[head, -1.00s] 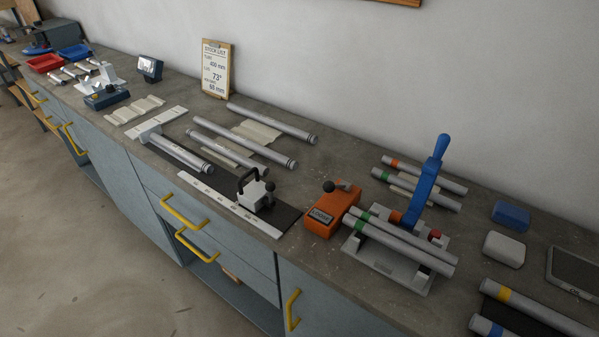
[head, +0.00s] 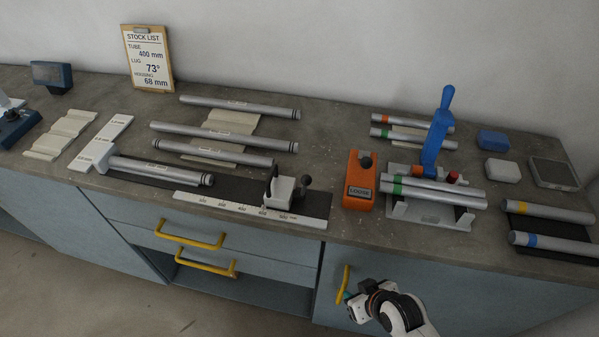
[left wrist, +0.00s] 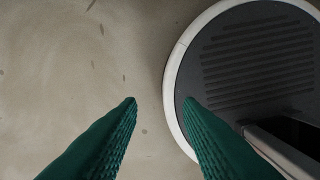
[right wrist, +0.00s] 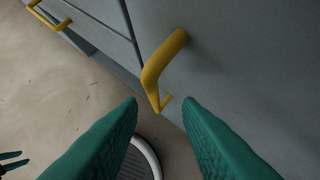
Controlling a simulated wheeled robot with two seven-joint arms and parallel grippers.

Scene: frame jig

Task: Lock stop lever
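The white stop block (head: 281,192) stands on the dark ruler rail (head: 317,205) at its right end. It has a black handle and a small lever with a black knob (head: 306,180). My left gripper (left wrist: 161,102) is open and empty above the floor and out of the head view.
Several tubes lie left and behind the rail. A jig with a blue upright lever (head: 436,135) and tubes stands right of the orange box. Yellow drawer handles (head: 190,235) stick out in front; one yellow handle (right wrist: 160,70) is close to my right gripper.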

